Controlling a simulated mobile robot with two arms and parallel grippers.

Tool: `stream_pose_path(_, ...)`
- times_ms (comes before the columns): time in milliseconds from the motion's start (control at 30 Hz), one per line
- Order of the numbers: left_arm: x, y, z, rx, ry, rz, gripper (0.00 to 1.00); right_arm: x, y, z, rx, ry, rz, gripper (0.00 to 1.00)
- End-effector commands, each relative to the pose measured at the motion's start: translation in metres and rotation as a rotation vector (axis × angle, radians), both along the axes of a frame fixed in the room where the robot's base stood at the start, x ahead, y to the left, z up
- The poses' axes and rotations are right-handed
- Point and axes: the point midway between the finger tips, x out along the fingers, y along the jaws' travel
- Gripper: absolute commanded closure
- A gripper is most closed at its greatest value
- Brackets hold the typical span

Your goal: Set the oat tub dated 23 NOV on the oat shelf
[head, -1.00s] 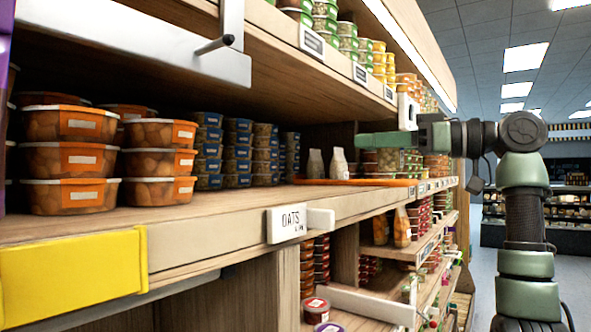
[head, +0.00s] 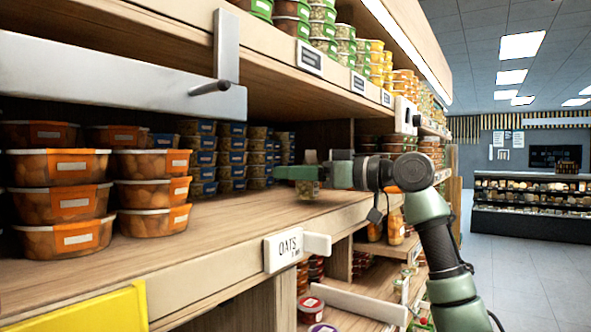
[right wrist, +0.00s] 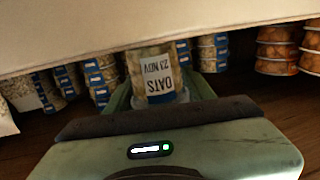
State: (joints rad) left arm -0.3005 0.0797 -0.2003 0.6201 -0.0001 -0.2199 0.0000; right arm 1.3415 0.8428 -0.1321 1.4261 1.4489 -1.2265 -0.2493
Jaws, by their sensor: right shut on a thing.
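The oat tub (right wrist: 157,78) is a small clear container with a white label reading OATS and 23 NOV, upside down in the right wrist view. My right gripper (right wrist: 160,88) is shut on it. In the head view my right gripper (head: 305,173) reaches in from the right, with the tub (head: 307,190) partly covered by a green finger. It is over or near the far part of the oat shelf (head: 235,212); I cannot tell whether the tub touches the board. The shelf's front edge carries an OATS tag (head: 283,248). My left gripper is not in view.
Orange-labelled tubs (head: 62,200) stand stacked at the left of the shelf. Blue-labelled tubs (head: 203,158) stand in stacks at the back. A grey bar (head: 120,85) hangs above. The board's front middle is bare.

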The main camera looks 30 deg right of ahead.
Motion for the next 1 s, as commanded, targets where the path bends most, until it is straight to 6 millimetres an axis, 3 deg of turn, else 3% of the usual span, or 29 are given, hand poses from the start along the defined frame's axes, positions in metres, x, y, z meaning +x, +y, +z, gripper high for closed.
stream_pose_path(467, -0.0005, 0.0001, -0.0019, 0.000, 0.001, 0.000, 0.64, -0.0010, -0.0001, -0.0088, 0.000, -0.002, 0.000, 0.88)
stream_pose_path(500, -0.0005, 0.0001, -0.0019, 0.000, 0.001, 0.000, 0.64, -0.0009, -0.0002, -0.0092, 0.000, -0.002, 0.000, 0.44)
stream_pose_path(567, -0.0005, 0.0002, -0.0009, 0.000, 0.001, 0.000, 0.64, -0.0009, -0.0002, -0.0082, 0.000, -0.002, 0.000, 0.27)
stream_pose_path(1000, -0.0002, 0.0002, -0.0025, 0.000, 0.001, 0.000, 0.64, -0.0049, -0.0031, -0.0060, 0.000, -0.004, -0.001, 0.25)
